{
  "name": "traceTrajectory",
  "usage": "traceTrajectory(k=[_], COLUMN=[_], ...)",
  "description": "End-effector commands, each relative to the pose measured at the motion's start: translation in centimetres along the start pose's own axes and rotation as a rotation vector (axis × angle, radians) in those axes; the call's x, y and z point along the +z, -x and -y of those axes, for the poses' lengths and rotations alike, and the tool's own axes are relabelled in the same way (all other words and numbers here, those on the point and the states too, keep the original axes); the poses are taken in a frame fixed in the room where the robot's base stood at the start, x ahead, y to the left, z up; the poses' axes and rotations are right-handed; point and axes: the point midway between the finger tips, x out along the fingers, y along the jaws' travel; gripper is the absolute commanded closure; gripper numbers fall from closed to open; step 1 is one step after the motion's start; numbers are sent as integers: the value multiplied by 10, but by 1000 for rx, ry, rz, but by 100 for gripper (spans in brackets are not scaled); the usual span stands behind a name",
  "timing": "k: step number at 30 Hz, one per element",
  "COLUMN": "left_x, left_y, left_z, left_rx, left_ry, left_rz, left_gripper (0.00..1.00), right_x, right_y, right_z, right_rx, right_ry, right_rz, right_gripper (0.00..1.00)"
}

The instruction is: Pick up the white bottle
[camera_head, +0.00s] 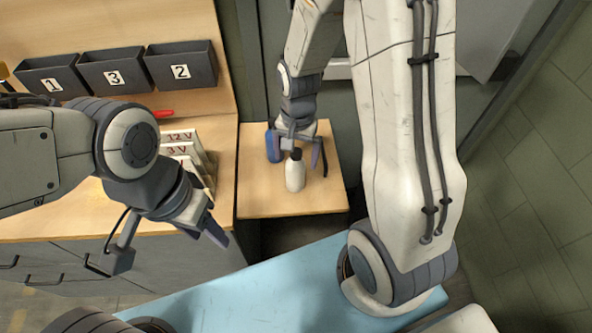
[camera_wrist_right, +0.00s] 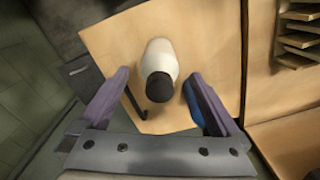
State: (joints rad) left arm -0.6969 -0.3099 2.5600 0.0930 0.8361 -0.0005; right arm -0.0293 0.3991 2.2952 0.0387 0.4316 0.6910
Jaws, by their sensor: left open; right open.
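The white bottle (camera_head: 295,174) with a black cap stands upright on a small wooden table (camera_head: 254,196) in the head view. In the right wrist view the bottle (camera_wrist_right: 159,60) is between and just beyond the fingertips of my right gripper. My right gripper (camera_head: 298,150) is open, with its fingers to either side of the bottle and visible gaps between them and it in the wrist view (camera_wrist_right: 158,92). My left gripper (camera_head: 215,226) is at the left, over the front of the wooden counter, away from the bottle; its fingers are seen from the side and hold nothing visible.
Dark bins (camera_head: 115,70) numbered 1, 3 and 2 and labelled voltage boxes (camera_head: 182,150) stand on the left counter. A light blue surface (camera_head: 240,292) is in front.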

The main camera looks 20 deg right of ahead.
Motion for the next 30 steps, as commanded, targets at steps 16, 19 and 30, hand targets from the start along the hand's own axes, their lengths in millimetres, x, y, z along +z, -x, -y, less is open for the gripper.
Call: traceTrajectory(k=[16,19,30], left_x=[0,0,0], left_y=[8,8,8], left_z=[-1,-1,-1], left_rx=[0,0,0], left_ry=[0,0,0], left_rz=[0,0,0], left_gripper=[50,50,50], right_x=[0,0,0], right_y=[-51,-51,-50], right_z=[-1,-1,-1], right_rx=[1,0,1], right_ry=[3,3,3], right_rz=[0,0,0], right_gripper=[1,1,100])
